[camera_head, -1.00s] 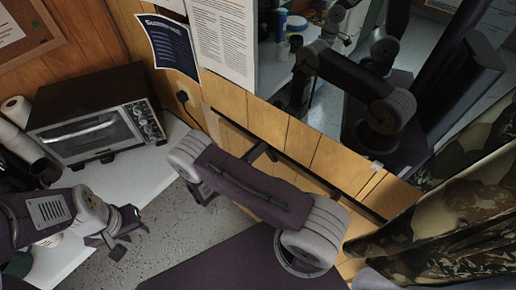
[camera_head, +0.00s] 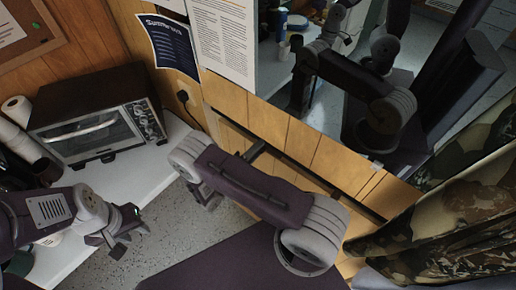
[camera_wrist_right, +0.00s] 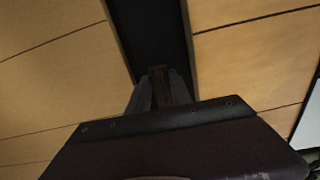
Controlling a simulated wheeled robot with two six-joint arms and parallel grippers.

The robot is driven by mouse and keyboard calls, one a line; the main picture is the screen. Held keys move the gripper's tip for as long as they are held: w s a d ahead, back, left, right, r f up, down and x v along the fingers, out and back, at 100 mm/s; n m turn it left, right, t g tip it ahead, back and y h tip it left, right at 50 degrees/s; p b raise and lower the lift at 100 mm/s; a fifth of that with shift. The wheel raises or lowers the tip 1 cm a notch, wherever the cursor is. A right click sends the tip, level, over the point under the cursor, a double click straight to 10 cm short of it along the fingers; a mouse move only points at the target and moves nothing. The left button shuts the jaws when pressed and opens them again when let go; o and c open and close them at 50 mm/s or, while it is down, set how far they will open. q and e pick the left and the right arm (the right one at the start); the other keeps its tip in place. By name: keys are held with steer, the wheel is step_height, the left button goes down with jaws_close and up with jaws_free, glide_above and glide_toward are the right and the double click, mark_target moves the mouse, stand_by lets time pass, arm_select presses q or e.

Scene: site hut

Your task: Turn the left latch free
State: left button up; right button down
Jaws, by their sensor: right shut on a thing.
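In the right wrist view my right gripper (camera_wrist_right: 158,90) is shut on a narrow brown piece, which I take to be the left latch (camera_wrist_right: 157,82). The latch stands upright between the fingers, in front of a dark vertical strip on the wood panelling. Its lower part is hidden by the gripper body. In the head view my right arm crosses the middle, and its fingers and the latch cannot be made out. My left gripper (camera_head: 127,232) hangs at the lower left, empty, its fingers apart, away from the wall.
A toaster oven (camera_head: 97,118) stands on a white counter (camera_head: 152,178) at the left. A dark rail (camera_head: 318,178) runs along the wood wall below a mirror-like pane (camera_head: 325,118). A camouflage curtain (camera_head: 445,225) hangs at the right. Bare floor shows between counter and wall.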

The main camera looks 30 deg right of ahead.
steer(key=shift+n, duration=0.3)
steer(key=c, duration=1.5)
jaws_free()
steer(key=b+v, duration=0.2)
steer(key=v, duration=0.7)
